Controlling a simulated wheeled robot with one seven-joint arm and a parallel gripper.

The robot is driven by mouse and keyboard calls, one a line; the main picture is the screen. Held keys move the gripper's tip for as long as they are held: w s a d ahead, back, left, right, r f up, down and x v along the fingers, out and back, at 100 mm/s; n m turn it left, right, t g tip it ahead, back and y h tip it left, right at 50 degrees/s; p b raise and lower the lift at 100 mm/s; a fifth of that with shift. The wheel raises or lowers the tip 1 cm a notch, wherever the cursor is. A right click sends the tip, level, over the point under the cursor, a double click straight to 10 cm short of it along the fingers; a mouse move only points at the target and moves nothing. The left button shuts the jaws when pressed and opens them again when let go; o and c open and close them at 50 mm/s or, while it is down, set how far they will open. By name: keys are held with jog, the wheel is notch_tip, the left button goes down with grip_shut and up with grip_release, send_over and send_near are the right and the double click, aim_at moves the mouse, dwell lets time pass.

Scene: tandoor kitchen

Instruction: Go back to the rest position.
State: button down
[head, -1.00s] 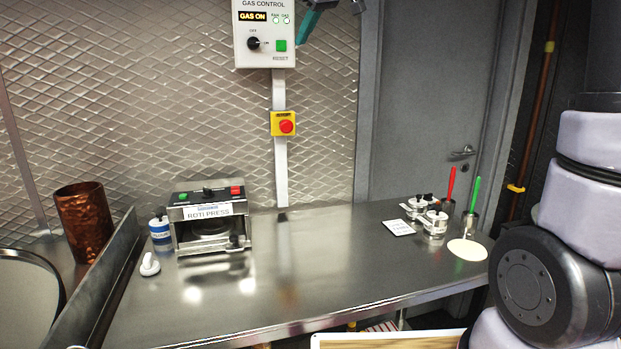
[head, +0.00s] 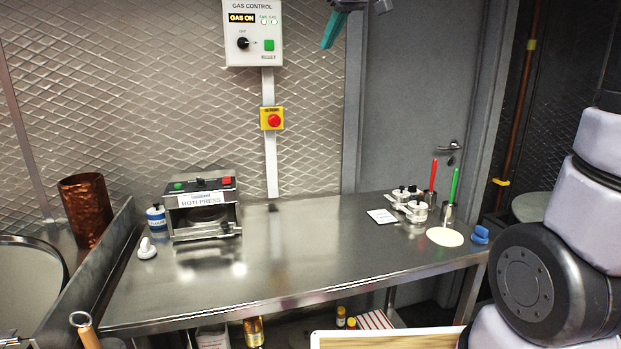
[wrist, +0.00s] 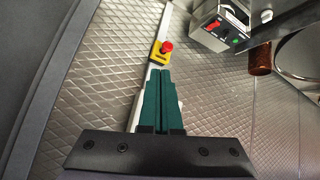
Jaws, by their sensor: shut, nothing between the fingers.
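My gripper (head: 334,28) shows at the top edge of the head view, in front of the grey door and to the right of the gas control box (head: 254,33). In the wrist view its green fingers (wrist: 159,82) are closed together with nothing between them. They point toward the yellow box with the red emergency button (wrist: 162,52), which lies beyond the tips. The gas control box display reads GAS ON in the head view.
A steel counter (head: 290,264) holds the roti press (head: 204,216), a blue-and-white tin (head: 157,219), several white-lidded pots (head: 416,211) and a pale dough disc (head: 445,237). A copper vessel (head: 86,211) stands at left. The counter's middle is clear.

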jog(key=s+d+f+m+h, duration=0.1)
jog(key=s+d+f+m, duration=0.5)
jog(key=s+d, duration=0.4)
jog(key=s+d+f+m+h, duration=0.1)
jog(key=s+d+f+m, duration=0.5)
jog(key=s+d+f, duration=0.2)
jog(key=s+d, duration=0.2)
jog(key=s, duration=0.1)
jog(key=shift+s+d+g, duration=0.2)
jog(key=shift+s+g, duration=0.1)
jog(key=shift+g, duration=0.1)
jog(key=shift+f, duration=0.1)
